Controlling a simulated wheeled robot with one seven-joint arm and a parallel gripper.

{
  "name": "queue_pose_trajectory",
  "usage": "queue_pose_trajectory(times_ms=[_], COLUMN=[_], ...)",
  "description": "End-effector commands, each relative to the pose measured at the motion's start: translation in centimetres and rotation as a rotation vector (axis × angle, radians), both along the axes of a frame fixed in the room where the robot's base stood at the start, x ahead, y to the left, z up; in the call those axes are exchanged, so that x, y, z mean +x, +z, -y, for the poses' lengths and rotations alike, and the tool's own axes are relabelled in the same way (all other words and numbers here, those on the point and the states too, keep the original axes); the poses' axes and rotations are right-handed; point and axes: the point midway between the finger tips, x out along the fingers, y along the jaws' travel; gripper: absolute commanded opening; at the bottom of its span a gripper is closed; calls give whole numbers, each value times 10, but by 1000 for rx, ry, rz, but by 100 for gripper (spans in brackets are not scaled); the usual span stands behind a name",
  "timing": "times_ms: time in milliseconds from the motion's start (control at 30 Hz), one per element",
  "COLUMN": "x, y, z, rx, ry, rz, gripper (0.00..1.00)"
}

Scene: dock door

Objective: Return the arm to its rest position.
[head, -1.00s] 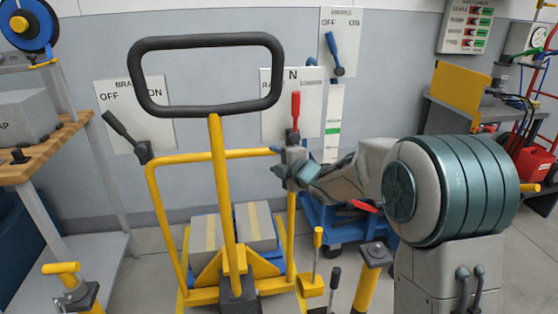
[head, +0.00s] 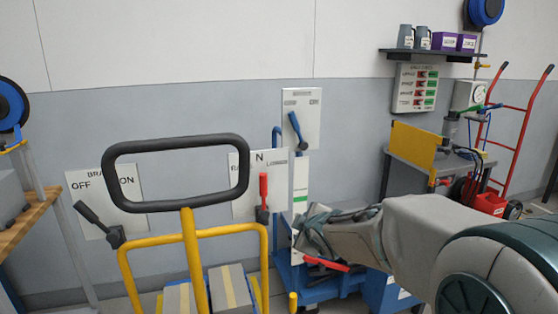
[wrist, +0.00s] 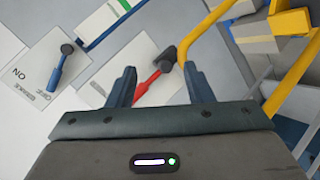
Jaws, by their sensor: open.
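My gripper (wrist: 160,88) is open in the wrist view, with its two blue-grey fingers apart and nothing between them that I can see held. A red lever (wrist: 150,80) shows beyond and between the fingers, apart from them as far as I can tell. In the head view my arm reaches in from the lower right, and my wrist end is near the blue cart, right of the red lever (head: 263,192). The fingertips are hard to make out in the head view.
A yellow cart frame with a black handle (head: 178,206) stands left of my arm. Brake panels with a black lever (head: 98,222) and a blue lever (head: 297,132) hang on the wall. A grey bench (head: 430,172) and red hand truck (head: 520,130) stand at right.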

Motion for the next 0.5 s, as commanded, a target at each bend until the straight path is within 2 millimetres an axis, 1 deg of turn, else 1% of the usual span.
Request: queue_pose_trajectory(times_ms=[33,67,100,167,200,267,300,333,367,400,500], x=[-17,-28,-44,-68,-86,-113,-132,-146,-161,-180,-223], y=[28,33,40,50,57,66,71,76,80,85,95], z=[17,26,38,53,62,74,80,84,88,91,95], rx=[38,64,99,155,192,250,289,318,347,384,468], ry=[-83,-137,-208,-313,-381,-486,-553,-605,-654,-717,-860], rz=[-52,-90,-137,-210,-258,-330,-379,-415,-450,-498,-606], gripper=[47,47,47,47,47,47,47,47,47,47,47])
